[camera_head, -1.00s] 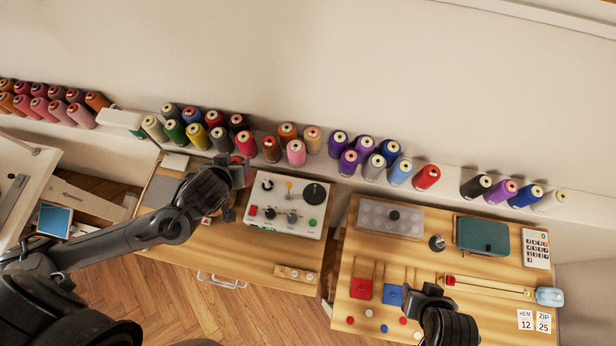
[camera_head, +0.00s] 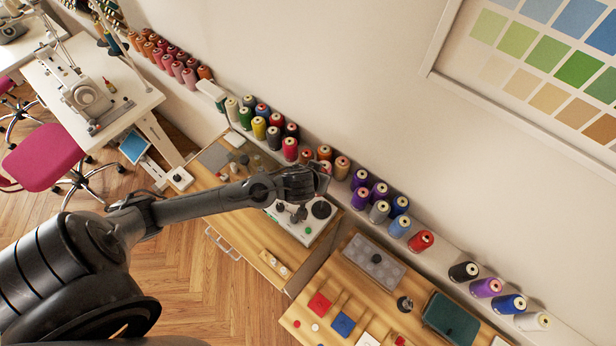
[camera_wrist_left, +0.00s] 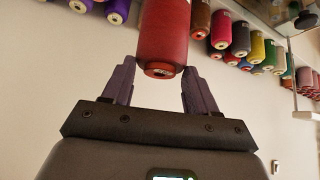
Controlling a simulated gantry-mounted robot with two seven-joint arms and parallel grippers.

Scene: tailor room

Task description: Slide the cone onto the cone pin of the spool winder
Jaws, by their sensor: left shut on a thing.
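The red cone (camera_wrist_left: 164,35) is between the two fingers of my left gripper (camera_wrist_left: 160,72) in the left wrist view, and the fingers are shut on it near its lower end in the picture. In the head view my left gripper (camera_head: 322,182) is over the back part of the spool winder (camera_head: 286,222). There I cannot clearly tell the held cone from the cones behind it. The winder is a pale box with knobs and a black disc (camera_head: 321,209). My arm hides part of its top, and I cannot make out the cone pin. My right gripper is out of view.
Rows of coloured cones line the wall shelf, close behind my left gripper; a yellow cone (camera_head: 259,128) and a blue cone (camera_head: 399,226) are among them. A grey lidded tray (camera_head: 374,262) and a green box (camera_head: 449,322) sit on the right table.

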